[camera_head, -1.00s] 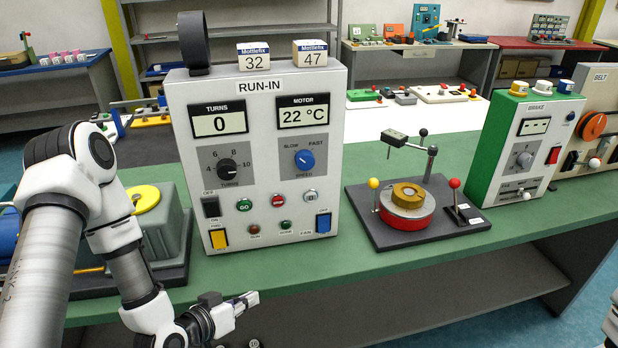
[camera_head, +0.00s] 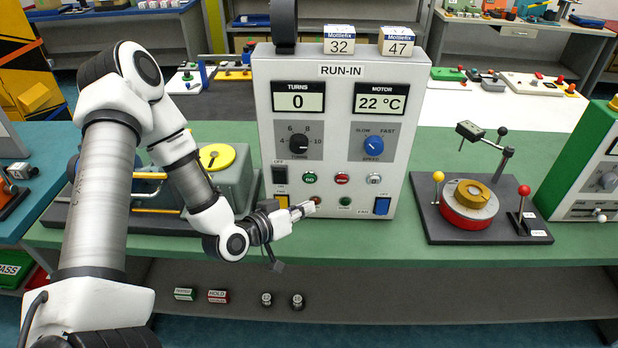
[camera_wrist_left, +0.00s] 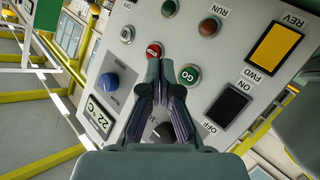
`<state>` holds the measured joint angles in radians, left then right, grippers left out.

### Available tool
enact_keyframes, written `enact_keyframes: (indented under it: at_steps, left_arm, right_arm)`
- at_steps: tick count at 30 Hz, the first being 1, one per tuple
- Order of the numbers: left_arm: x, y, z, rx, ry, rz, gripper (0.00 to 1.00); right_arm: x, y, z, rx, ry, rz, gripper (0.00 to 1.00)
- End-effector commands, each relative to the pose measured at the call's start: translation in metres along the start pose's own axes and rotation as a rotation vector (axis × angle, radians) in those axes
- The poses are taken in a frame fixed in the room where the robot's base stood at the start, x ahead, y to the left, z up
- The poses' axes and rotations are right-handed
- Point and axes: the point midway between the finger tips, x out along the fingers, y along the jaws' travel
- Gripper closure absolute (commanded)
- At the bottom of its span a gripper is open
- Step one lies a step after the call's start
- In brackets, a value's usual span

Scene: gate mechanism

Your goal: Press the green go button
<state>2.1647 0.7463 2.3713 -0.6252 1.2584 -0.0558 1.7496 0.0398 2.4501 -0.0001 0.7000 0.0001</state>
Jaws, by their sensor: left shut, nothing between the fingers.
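The green go button (camera_head: 309,177) is on the front of the white RUN-IN panel (camera_head: 330,130), left of the red stop button (camera_head: 342,179). My left gripper (camera_head: 312,207) is shut and empty, in front of the panel's lower part and below the go button in the head view. In the left wrist view the closed fingertips (camera_wrist_left: 166,68) appear between the go button (camera_wrist_left: 190,75), labelled GO, and the red stop button (camera_wrist_left: 154,50). They overlap the go button's edge in the picture; I cannot tell contact. My right gripper is not in view.
A black OFF/ON switch (camera_head: 280,175) and a yellow rocker (camera_head: 283,203) are left of the go button. A blue rocker (camera_head: 382,206) is lower right. The TURNS display (camera_head: 298,97) reads 0. A fixture with a red ring (camera_head: 469,205) stands right of the panel.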

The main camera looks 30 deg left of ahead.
Motion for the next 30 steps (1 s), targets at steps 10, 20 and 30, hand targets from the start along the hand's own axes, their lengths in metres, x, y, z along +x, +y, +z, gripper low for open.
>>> enact_keyframes:
  at_steps: [10,20,30]
  left_arm:
    - [0.035,-0.025,-0.025,0.002,0.001,0.0,1.0]
    - [0.043,-0.031,-0.031,0.0,0.0,-0.001,1.0]
    - [0.042,-0.031,-0.031,0.0,-0.001,-0.001,1.0]
  right_arm:
    - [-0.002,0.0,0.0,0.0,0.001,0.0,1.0]
    - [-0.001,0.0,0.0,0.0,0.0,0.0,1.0]
    - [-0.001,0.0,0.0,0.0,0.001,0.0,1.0]
